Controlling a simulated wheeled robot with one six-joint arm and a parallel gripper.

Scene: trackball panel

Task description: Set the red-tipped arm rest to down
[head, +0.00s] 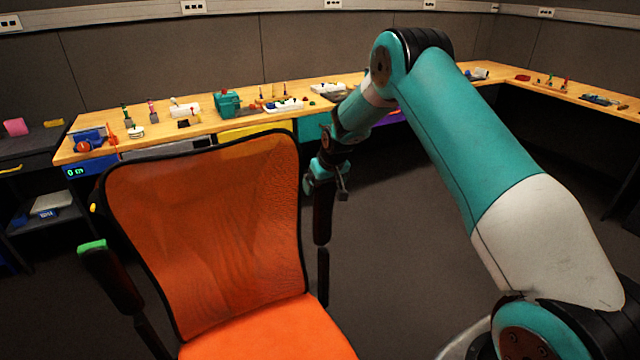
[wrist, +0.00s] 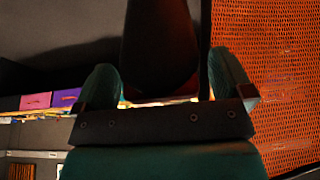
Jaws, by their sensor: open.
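An orange mesh chair (head: 210,210) stands in front of me in the head view. Its right-hand arm rest (head: 322,215) is dark and stands upright beside the back. My gripper (head: 328,180) is at the top of this arm rest and hides its tip in the head view. In the wrist view, the dark arm rest (wrist: 160,45) reaches between the open fingers of my gripper (wrist: 165,88), and a thin strip of red (wrist: 165,101) shows at its end. I cannot tell whether the fingers touch it.
The other arm rest has a green tip (head: 92,246) and sits at the chair's left. A long wooden bench (head: 170,137) with several small devices runs behind the chair. A dark side table (head: 35,145) stands at left. The floor right of the chair is clear.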

